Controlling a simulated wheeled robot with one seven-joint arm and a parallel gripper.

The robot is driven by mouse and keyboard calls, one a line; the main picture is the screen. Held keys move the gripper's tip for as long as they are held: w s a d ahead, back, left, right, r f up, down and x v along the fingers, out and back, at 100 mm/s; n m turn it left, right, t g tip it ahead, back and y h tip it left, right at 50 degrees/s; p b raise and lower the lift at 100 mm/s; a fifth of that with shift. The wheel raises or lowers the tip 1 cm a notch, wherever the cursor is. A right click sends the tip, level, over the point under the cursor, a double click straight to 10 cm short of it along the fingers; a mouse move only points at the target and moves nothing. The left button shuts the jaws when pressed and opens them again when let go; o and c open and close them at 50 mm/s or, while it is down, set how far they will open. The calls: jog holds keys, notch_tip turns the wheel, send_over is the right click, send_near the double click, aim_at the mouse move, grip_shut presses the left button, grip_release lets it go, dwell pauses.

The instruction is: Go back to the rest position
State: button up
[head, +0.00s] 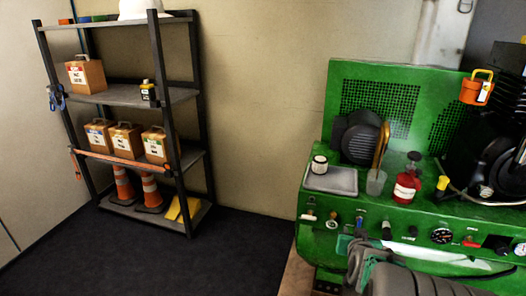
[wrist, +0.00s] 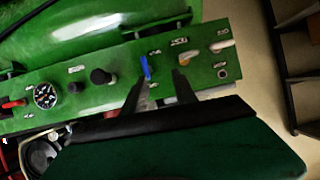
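My gripper (head: 350,245) is low in front of the green machine's control panel (head: 425,235) in the head view. In the wrist view its two dark fingers (wrist: 158,88) stand apart with nothing held between them. A blue switch (wrist: 145,68) shows between and beyond the fingertips; I cannot tell whether they touch the panel.
On the machine's ledge stand a grey tray (head: 333,183) with a small jar (head: 319,165), a cup (head: 376,182) with a yellowish upright item, and a red bottle (head: 407,183). A shelf (head: 125,95) with boxes and cones stands left. Dark floor (head: 235,250) between is clear.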

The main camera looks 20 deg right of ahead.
jog(key=w+a+r+n+g+y+p, duration=0.1)
jog(key=a+r+n+g+y+p, duration=0.15)
jog(key=a+r+p, duration=0.75)
jog(key=s+a+r+n+g+y+p, duration=0.2)
jog(key=s+a+r+p, duration=0.2)
jog(key=s+a+r, duration=0.3)
jog(key=s+a+r+n+g+y+p, duration=0.1)
jog(key=s+a+r+p, duration=0.4)
jog(key=a, duration=0.7)
notch_tip(320, 180, up, 2)
jog(key=shift+s+a+r+n+g+y, duration=0.15)
jog(key=shift+s+n+g+y, duration=0.3)
jog(key=shift+s+g, duration=0.6)
jog(key=shift+w, duration=0.1)
